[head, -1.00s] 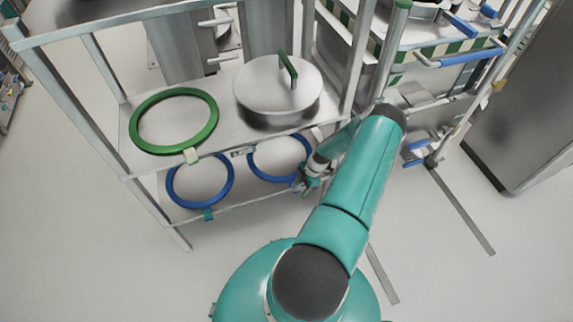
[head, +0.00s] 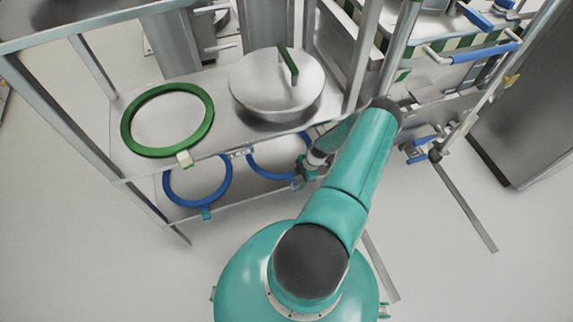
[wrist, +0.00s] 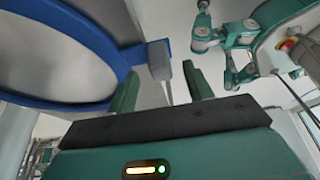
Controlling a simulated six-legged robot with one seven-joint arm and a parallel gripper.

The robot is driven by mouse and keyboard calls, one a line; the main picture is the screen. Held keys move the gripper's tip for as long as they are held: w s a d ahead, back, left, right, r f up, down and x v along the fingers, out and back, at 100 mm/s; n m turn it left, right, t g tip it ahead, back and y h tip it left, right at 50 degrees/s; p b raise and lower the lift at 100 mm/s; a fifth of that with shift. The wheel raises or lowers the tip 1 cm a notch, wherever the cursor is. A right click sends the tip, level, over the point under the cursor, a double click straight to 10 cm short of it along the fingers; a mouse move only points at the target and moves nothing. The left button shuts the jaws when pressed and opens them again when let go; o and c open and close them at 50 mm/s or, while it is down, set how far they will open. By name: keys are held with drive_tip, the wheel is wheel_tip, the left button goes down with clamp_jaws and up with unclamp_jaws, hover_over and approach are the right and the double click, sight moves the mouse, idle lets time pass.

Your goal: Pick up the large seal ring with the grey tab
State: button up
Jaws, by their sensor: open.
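In the wrist view a blue ring (wrist: 125,57) with a grey tab (wrist: 160,60) is close to my gripper (wrist: 163,84). Its two green fingers are apart, and the tab shows in line with the gap between them, a little beyond the tips. No contact is visible. In the head view this appears to be the right blue ring (head: 256,165) on the lower shelf, with my gripper (head: 301,174) at its right edge. My arm hides part of that side, and the tab is not clear there.
Another blue ring (head: 168,190) with a teal tab (head: 206,214) lies to the left on the lower shelf. The upper shelf (head: 222,140) above holds a green ring (head: 126,122) with a pale tab and a round metal lid (head: 262,90). A shelf post stands right of the lid.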

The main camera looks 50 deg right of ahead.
sight(297, 183)
drive_tip(key=x, duration=0.4)
drive_tip(key=shift+a, duration=0.1)
drive_tip(key=shift+s, duration=0.1)
clamp_jaws()
drive_tip(key=shift+r, duration=0.1)
